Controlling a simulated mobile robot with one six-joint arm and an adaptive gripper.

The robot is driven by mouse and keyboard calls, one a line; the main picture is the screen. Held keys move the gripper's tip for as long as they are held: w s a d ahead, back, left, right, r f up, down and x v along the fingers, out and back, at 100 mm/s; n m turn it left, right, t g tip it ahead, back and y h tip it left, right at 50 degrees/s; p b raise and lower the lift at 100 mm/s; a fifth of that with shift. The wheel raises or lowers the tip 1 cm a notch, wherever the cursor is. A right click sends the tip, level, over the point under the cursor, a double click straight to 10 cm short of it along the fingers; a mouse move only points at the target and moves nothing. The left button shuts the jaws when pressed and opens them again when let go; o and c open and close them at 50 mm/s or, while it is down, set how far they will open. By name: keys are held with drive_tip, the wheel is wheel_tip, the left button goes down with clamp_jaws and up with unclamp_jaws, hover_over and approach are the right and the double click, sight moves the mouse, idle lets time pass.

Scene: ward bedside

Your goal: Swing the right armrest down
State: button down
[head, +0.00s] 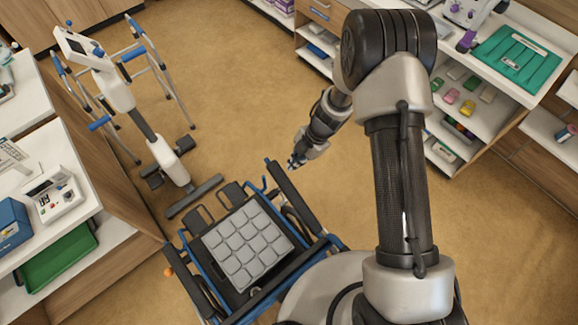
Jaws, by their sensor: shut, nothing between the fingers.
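The wheelchair (326,241) has a blue frame and a grey padded seat cushion (242,243). Its right armrest (291,197) is a long dark bar along the right side of the seat. It looks roughly parallel to the left armrest (188,275), and neither looks clearly raised. My gripper (292,164) is small in the head view, shut and empty, just right of the front end of the right armrest. I cannot tell whether it touches the bar or hovers above it. My arm covers the floor to the right of the wheelchair.
A patient lift (162,150) and a blue-grey walking frame (150,62) stand beyond the wheelchair at left. A counter with devices (95,200) borders the left. Shelves (470,125) with a teal tray (516,60) stand at right. Brown floor (235,85) is clear behind my gripper.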

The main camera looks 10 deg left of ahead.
drive_tip(key=b, duration=0.2)
approach(279, 180)
drive_tip(key=x, duration=0.5)
drive_tip(key=shift+s+d, duration=0.2)
drive_tip(key=shift+s, duration=0.2)
drive_tip(key=shift+w+a+f, duration=0.25)
drive_tip(key=shift+f, duration=0.35)
